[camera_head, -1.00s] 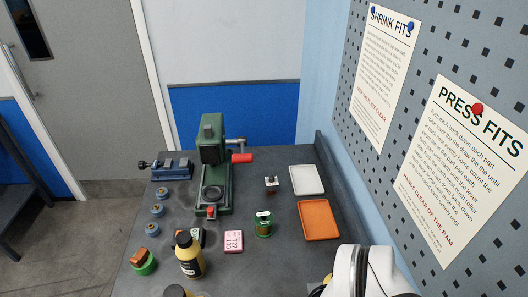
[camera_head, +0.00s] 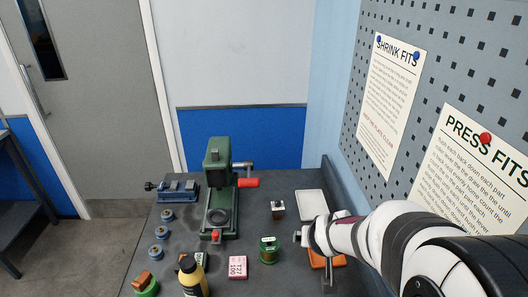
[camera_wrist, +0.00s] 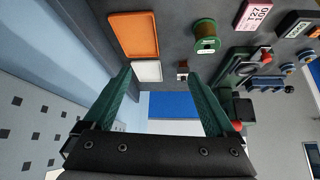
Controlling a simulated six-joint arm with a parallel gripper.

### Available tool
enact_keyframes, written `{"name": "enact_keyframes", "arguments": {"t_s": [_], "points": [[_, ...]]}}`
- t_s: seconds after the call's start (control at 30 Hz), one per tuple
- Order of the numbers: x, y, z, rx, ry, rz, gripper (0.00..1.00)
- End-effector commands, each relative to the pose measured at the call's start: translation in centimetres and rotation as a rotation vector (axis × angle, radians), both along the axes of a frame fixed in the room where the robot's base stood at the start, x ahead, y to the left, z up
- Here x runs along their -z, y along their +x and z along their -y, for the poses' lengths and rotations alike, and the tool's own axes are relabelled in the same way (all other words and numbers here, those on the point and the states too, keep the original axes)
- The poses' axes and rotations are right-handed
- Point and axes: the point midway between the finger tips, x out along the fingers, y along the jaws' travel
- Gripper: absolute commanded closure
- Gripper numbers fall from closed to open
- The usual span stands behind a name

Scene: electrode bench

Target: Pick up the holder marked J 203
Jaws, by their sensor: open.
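No marking J 203 can be read in any view. A pink block (camera_head: 237,267) on the bench reads T27 100 in the wrist view (camera_wrist: 256,15). Beside it, a dark block with a pale label (camera_head: 201,259) is partly behind the yellow bottle; its label is too small to read, also in the wrist view (camera_wrist: 297,24). A small dark and white block (camera_head: 278,210) stands near the white tray, too small to read. My gripper (camera_wrist: 160,76) is open and empty, its two green fingers apart. In the head view my arm reaches over the orange tray.
A green press (camera_head: 217,195) with a red handle stands mid-bench. A green spool (camera_head: 268,250), a yellow bottle (camera_head: 192,279), a blue vice (camera_head: 178,189) and several blue rollers (camera_head: 161,232) stand around it. The white tray (camera_head: 311,204) and orange tray (camera_head: 318,264) lie right, near the pegboard wall.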

Motion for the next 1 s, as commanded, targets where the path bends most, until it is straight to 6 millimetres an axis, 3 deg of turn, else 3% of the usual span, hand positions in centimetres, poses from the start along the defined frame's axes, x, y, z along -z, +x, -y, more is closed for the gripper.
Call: {"name": "enact_keyframes", "arguments": {"t_s": [0.03, 0.1, 0.2, 0.37, 0.6, 1.0], "points": [[1.9, 3.7, 0.2, -0.063, -0.018, 0.083, 0.09], [3.6, 8.1, -0.4, -0.160, -0.028, 0.223, 0.09], [5.4, 11.5, -1.6, -0.266, -0.021, 0.365, 0.09], [6.7, 13.5, -2.8, -0.339, -0.008, 0.459, 0.09], [9.9, 19.1, -4.0, -0.343, -0.008, 0.463, 0.09], [13.3, 25.2, -5.0, -0.342, -0.009, 0.462, 0.09]]}}
